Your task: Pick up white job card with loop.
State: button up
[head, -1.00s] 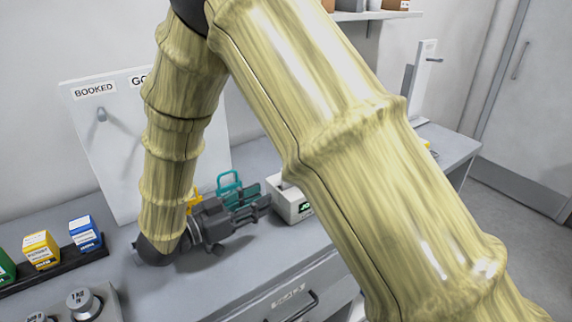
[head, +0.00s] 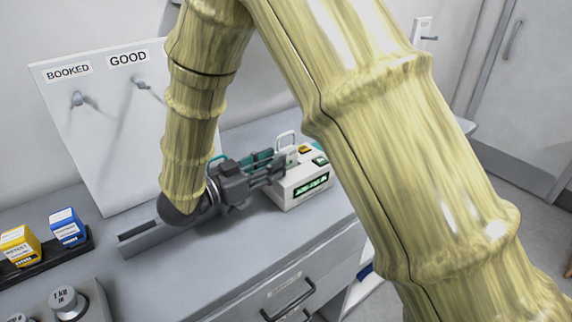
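The white job card (head: 291,157) stands upright at a white box with a green display (head: 312,187), its pale loop (head: 286,139) uppermost. Whether the card is in a slot of the box or behind it I cannot tell. My gripper (head: 279,168) is just left of the card, lying nearly level and pointing right. Its two dark fingers with teal pads look apart, with the fingertips close to the card. Whether they touch it is too small to tell.
A white board with hooks labelled BOOKED (head: 69,72) and GOOD (head: 128,59) stands behind. A grey rail (head: 138,240) lies beneath my wrist. Yellow (head: 20,246) and blue (head: 68,228) boxes and a metal weight (head: 68,302) are at left. A drawer handle (head: 288,299) is in front.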

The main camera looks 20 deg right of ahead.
jog(key=x, duration=0.2)
jog(key=shift+w+d+f+b, duration=0.2)
jog(key=shift+w+b, duration=0.05)
jog(key=shift+b, duration=0.05)
jog(key=shift+w+d+r, duration=0.1)
jog(key=shift+d+r, duration=0.05)
jog(key=shift+d, duration=0.35)
grip_shut()
notch_tip(320, 180, up, 10)
jog(key=shift+f, duration=0.1)
